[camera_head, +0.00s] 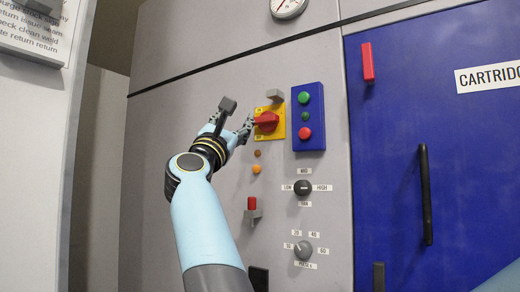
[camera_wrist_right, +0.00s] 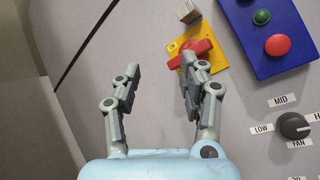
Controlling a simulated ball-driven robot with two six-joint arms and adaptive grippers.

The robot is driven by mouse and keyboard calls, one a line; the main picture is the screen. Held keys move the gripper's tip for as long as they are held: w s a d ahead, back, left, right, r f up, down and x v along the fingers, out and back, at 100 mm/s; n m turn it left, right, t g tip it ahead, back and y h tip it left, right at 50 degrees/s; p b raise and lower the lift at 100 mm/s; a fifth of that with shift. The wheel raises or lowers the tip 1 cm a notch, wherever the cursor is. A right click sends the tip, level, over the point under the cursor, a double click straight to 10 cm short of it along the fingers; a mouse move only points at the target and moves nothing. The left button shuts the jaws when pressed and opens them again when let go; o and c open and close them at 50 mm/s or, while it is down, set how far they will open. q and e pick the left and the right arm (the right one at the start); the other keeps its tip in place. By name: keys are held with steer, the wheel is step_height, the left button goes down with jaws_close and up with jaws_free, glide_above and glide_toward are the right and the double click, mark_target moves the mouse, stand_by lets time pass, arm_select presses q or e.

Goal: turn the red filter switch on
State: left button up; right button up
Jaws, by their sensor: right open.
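A red rotary knob (camera_head: 267,121) sits on a yellow plate (camera_head: 278,109) on the grey panel. In the wrist view the knob (camera_wrist_right: 196,50) is at the top, with its red handle slanted across the yellow plate (camera_wrist_right: 177,47). My right gripper (camera_head: 240,127) is just left of the knob in the head view. In the wrist view the right gripper (camera_wrist_right: 165,75) is open with nothing between its fingers. Its right finger overlaps the knob's lower edge; I cannot tell whether they touch. A separate red-tipped lever (camera_head: 252,203) stands lower on the panel. My left gripper is out of view.
A grey block (camera_head: 275,95) juts out above the yellow plate. A blue button box (camera_head: 315,125) with green and red buttons is close on the right. Fan (camera_head: 303,188) and lower (camera_head: 303,250) dials are below. A blue door (camera_head: 390,130) has a black handle (camera_head: 425,195).

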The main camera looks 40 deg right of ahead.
mark_target(261, 120)
steer(key=w+d+r+m+g+y, duration=0.1)
steer(key=d+m+g, duration=0.2)
steer(key=m, duration=0.2)
steer(key=w+d+r+m+g+y, duration=0.1)
steer(key=w+d+m+g, duration=0.1)
steer(key=d+m, duration=0.2)
steer(key=w+d+r+m+g+y, duration=0.1)
steer(key=w+d+m+g, duration=0.1)
steer(key=m, duration=0.3)
steer(key=shift+w+d+m+g+y+p, duration=0.1)
steer(key=shift+d+m+g+y+p, duration=0.25)
steer(key=shift+d+g, duration=0.4)
steer(key=shift+a, duration=0.1)
jaws_close()
